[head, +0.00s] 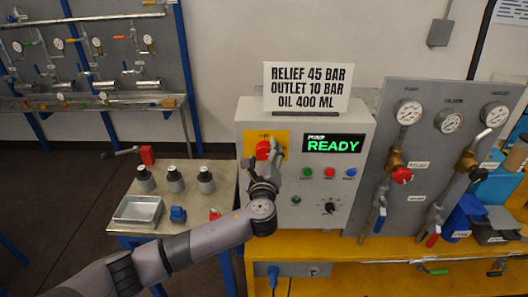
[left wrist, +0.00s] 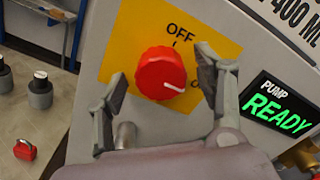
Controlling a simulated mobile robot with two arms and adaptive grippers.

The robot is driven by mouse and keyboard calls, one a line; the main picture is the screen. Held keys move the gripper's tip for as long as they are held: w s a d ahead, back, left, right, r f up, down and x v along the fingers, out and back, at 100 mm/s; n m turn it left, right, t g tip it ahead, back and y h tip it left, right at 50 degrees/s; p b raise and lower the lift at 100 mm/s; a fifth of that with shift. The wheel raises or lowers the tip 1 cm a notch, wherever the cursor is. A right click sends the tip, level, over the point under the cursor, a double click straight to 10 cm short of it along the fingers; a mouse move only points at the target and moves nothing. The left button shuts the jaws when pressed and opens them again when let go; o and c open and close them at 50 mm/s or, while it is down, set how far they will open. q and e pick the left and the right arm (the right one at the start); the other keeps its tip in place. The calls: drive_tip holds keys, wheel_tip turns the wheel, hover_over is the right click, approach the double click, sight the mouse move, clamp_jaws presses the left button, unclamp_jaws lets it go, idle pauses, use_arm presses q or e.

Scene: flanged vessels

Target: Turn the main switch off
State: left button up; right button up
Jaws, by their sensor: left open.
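The main switch is a red round knob (left wrist: 160,73) on a yellow plate (left wrist: 128,38) on the grey control box (head: 312,205). The knob also shows in the head view (head: 263,149). Its white mark points right and slightly down, toward a label partly hidden by a finger. The OFF label is above the knob. My left gripper (left wrist: 162,66) is open, with one finger on each side of the knob in the left wrist view; I cannot tell whether they touch it. In the head view my left gripper (head: 266,164) partly covers the plate. My right gripper is not in view.
The pump display (head: 335,144) reads READY, with small buttons below it. A gauge panel (head: 425,150) with valves stands at the right. A side table (head: 190,222) at the left bears weights and a metal tray (head: 138,210).

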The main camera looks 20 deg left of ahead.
use_arm(q)
drive_tip(key=shift+c, duration=0.5)
drive_tip(key=c, duration=1.1)
